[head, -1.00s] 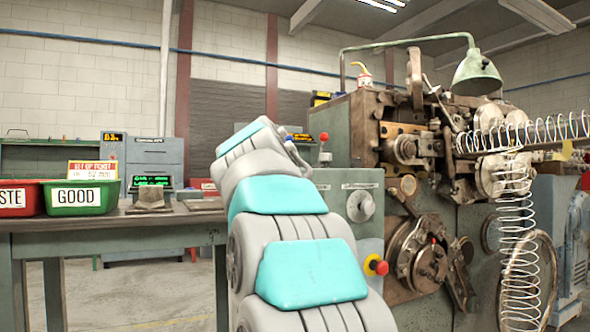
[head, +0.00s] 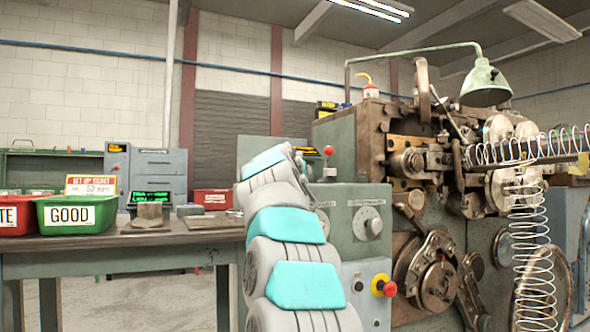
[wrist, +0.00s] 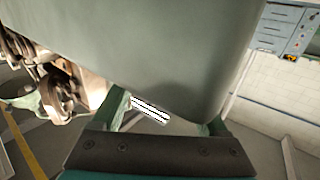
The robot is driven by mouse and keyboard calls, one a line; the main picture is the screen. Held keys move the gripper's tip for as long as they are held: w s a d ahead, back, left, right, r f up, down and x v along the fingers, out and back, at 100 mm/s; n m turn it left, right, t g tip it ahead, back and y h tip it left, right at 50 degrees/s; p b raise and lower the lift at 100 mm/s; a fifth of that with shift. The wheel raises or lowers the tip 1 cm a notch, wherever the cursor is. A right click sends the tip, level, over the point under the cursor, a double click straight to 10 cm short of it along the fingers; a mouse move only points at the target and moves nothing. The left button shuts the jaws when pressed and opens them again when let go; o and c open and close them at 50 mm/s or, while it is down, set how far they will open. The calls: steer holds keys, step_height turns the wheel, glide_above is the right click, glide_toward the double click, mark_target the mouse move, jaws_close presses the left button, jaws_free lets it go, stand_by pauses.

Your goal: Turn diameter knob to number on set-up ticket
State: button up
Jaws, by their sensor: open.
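A pale grey round knob (head: 367,223) sits on the machine's grey-green front panel in the head view, below a small label I cannot read. A second knob (head: 321,222) to its left is partly hidden by my arm; I cannot tell which is the diameter knob. The set-up ticket (head: 91,186) stands behind the green bin; "52" is legible, the rest is not certain. My gripper (wrist: 165,113) is open and empty in the wrist view, close to a plain grey-green surface (wrist: 150,50). In the head view my arm hides the gripper.
A red emergency button (head: 389,289) sits low on the panel. A green "GOOD" bin (head: 66,229) and a red bin (head: 12,230) stand on the bench (head: 120,253) at left. Wire coils (head: 533,250) hang at the machine's right.

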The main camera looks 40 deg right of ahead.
steer(key=shift+w+d, duration=0.15)
steer(key=shift+c, duration=0.4)
jaws_close()
